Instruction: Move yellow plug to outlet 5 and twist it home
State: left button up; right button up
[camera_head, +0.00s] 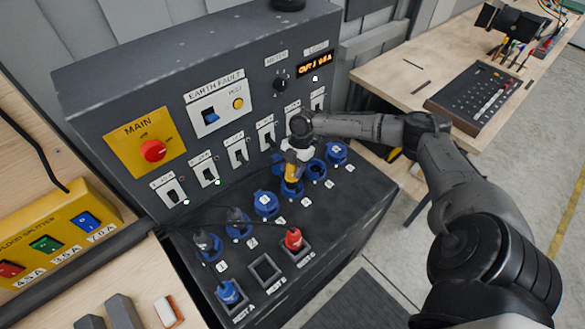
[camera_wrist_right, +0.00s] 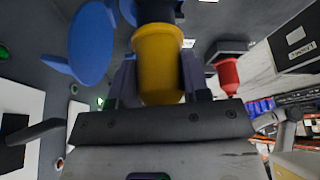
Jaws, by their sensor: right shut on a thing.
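The yellow plug (camera_head: 291,171) stands over the fourth blue outlet from the left (camera_head: 292,189) on the sloped deck. My right gripper (camera_head: 297,151) is shut on it from above. In the right wrist view the yellow plug (camera_wrist_right: 159,62) sits between the two fingers, with its dark end at the blue outlet. I cannot tell how deep it is seated. Outlet 5 (camera_head: 316,171) is the blue socket just right of it, and no plug shows in it. My left gripper is not in view.
Dark plugs with cables stand in outlets 1 (camera_head: 208,243) and 2 (camera_head: 238,222). A red plug (camera_head: 293,239) and a blue plug (camera_head: 228,291) sit in front rests; the middle rest (camera_head: 265,270) is empty. The upright switch panel (camera_head: 220,120) rises close behind the outlets.

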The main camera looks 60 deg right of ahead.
jog(key=shift+r+p, duration=0.5)
jog(key=shift+r, duration=0.2)
jog(key=shift+r+p, duration=0.85)
jog(key=shift+r, duration=0.1)
